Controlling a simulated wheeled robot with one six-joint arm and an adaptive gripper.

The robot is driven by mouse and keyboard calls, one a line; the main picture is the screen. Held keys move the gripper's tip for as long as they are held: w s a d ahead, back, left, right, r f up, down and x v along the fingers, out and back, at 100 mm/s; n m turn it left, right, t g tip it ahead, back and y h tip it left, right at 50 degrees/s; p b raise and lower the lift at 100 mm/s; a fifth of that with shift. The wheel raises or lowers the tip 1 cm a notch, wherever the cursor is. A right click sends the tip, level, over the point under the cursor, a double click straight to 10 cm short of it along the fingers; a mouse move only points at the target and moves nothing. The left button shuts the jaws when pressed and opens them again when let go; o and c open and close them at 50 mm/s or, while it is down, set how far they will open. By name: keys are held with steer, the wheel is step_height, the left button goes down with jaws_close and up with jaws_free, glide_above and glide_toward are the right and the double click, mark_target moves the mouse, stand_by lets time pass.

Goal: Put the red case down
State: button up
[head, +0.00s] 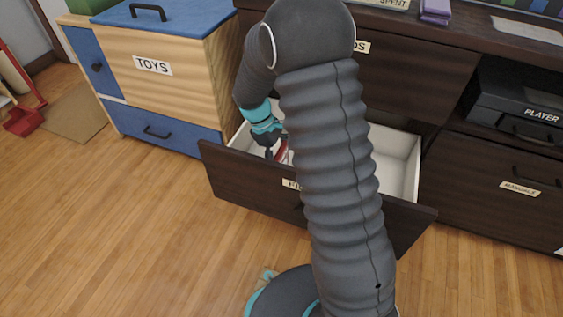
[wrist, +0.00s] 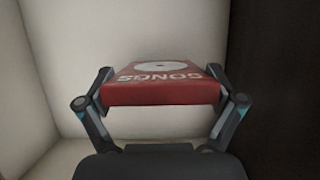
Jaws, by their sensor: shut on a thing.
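The red case (wrist: 160,93) fills the middle of the wrist view. In the head view my gripper (head: 277,150) is down inside the left part of an open drawer (head: 402,165), with a sliver of the red case showing. Whether the case touches the drawer floor I cannot tell. My arm hides the drawer's middle and most of its label.
A wooden toy chest (head: 160,85) with blue doors stands close to the drawer's left. The dark cabinet (head: 490,180) continues to the right, with a player (head: 515,105) on a shelf. A purple box (head: 436,10) lies on top. The wooden floor (head: 130,230) is clear at left.

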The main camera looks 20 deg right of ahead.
steer(key=shift+f, duration=0.75)
steer(key=shift+f, duration=0.1)
steer(key=o, duration=0.9)
steer(key=shift+o, duration=0.2)
steer(key=p+v, duration=0.2)
steer(key=v, duration=1)
steer(key=s+d+r+m+t+y, duration=0.25)
steer(key=s+r+m+t, duration=0.2)
steer(key=s+r, duration=0.75)
steer(key=s+d+r+m+t, duration=0.1)
steer(key=s+r+m+t, duration=0.1)
steer(key=s, duration=0.5)
steer(key=s+d+r+m+t+y, duration=0.1)
steer(key=s+r+m+t, duration=0.1)
steer(key=s+m, duration=0.2)
steer(key=shift+s, duration=1.6)
